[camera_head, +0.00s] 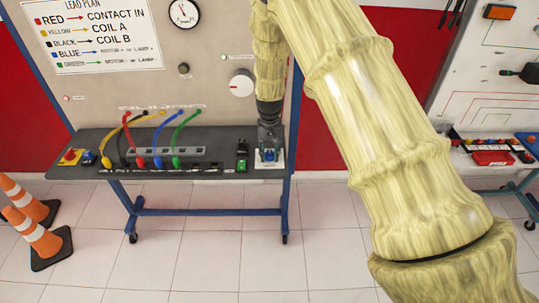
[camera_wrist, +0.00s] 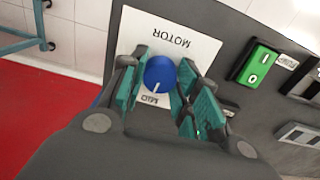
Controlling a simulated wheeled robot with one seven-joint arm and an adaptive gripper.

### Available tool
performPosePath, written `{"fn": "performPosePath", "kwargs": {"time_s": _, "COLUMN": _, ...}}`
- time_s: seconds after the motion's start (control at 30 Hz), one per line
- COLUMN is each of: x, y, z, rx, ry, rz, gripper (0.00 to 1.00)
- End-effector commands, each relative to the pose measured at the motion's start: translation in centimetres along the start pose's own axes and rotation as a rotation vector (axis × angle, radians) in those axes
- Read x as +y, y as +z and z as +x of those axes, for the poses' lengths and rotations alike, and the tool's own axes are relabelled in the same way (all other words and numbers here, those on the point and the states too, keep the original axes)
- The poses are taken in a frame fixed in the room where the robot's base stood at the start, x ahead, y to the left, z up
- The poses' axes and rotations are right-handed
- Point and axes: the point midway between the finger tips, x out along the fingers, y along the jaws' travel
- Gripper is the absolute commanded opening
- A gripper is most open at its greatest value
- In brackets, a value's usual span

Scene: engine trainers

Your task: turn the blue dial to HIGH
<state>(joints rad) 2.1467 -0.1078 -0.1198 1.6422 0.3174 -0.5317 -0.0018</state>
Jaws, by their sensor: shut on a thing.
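The blue dial (camera_wrist: 160,72) is a round knob on a white plate (camera_wrist: 205,43) marked MOTOR, which appears upside down in the wrist view. Its white pointer line points toward the bottom of that picture, at a label that seems to read MID. No HIGH label is visible; the fingers cover parts of the plate. My gripper (camera_wrist: 160,90) has its teal-padded fingers on either side of the dial and is shut on it. In the head view my gripper (camera_head: 268,146) points down over the dial (camera_head: 268,156) at the bench's right end.
A green switch (camera_wrist: 259,64) sits beside the plate. On the bench (camera_head: 215,167), several coloured leads (camera_head: 160,135) rise from sockets to the left. A white knob (camera_head: 241,84) is on the upright panel. Traffic cones (camera_head: 38,237) stand on the floor at left.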

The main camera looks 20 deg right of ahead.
Motion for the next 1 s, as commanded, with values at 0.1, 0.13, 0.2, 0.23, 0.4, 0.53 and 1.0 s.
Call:
{"fn": "performPosePath", "kwargs": {"time_s": 0.1, "x": 0.05, "y": -0.17, "z": 0.0, "rx": 0.004, "ry": 0.0, "rz": 0.111, "gripper": 0.08}}
{"fn": "performPosePath", "kwargs": {"time_s": 0.13, "x": 0.06, "y": -0.17, "z": 0.0, "rx": 0.004, "ry": 0.0, "rz": 0.14, "gripper": 0.08}}
{"fn": "performPosePath", "kwargs": {"time_s": 0.2, "x": 0.07, "y": -0.16, "z": -0.01, "rx": 0.004, "ry": 0.0, "rz": 0.206, "gripper": 0.08}}
{"fn": "performPosePath", "kwargs": {"time_s": 0.23, "x": 0.08, "y": -0.16, "z": -0.01, "rx": 0.004, "ry": 0.0, "rz": 0.235, "gripper": 0.08}}
{"fn": "performPosePath", "kwargs": {"time_s": 0.4, "x": 0.11, "y": -0.18, "z": -0.04, "rx": 0.005, "ry": 0.001, "rz": 0.396, "gripper": 0.08}}
{"fn": "performPosePath", "kwargs": {"time_s": 0.53, "x": 0.08, "y": -0.17, "z": -0.07, "rx": 0.005, "ry": 0.0, "rz": 0.517, "gripper": 0.08}}
{"fn": "performPosePath", "kwargs": {"time_s": 1.0, "x": 0.07, "y": -0.16, "z": -0.12, "rx": 0.004, "ry": -0.001, "rz": 0.861, "gripper": 0.08}}
